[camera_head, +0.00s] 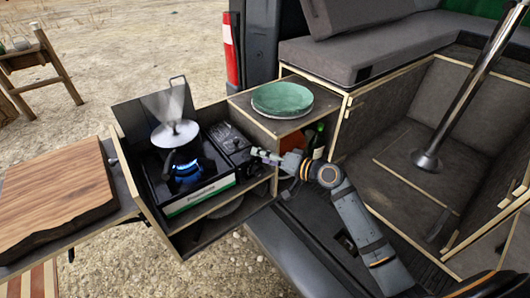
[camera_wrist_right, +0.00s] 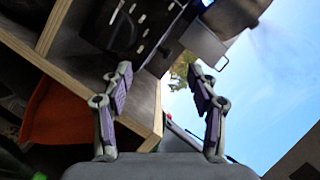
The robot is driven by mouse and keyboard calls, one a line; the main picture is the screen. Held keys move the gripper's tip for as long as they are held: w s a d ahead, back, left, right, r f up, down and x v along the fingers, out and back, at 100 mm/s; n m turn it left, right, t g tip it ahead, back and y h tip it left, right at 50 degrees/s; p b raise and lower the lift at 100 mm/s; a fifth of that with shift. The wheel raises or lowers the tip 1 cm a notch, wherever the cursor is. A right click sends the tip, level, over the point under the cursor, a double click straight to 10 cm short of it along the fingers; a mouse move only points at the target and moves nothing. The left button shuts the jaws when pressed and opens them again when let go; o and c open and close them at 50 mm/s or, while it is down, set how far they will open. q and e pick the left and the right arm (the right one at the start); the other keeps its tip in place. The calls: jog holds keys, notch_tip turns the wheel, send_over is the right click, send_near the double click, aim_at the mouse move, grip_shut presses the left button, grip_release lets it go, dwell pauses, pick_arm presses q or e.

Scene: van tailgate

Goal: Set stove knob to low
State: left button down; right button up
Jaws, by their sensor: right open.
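My right gripper (camera_head: 258,154) is at the right edge of this panel, pointing left. In the right wrist view my right gripper (camera_wrist_right: 160,82) is open with nothing between its fingers. A dark round knob-like part (camera_wrist_right: 123,34) shows beyond the left finger. I cannot tell whether the gripper touches the stove. My left gripper is not in view.
Green plates (camera_head: 282,98) sit on the shelf right of the stove. A bottle (camera_head: 318,142) stands below, close to my right arm. A wooden board (camera_head: 57,190) lies on the left side table. The box's wooden edges (camera_wrist_right: 88,66) run close to the gripper.

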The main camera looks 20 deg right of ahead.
aim_at(265, 170)
notch_tip(265, 170, up, 4)
jog(key=shift+f, duration=0.2)
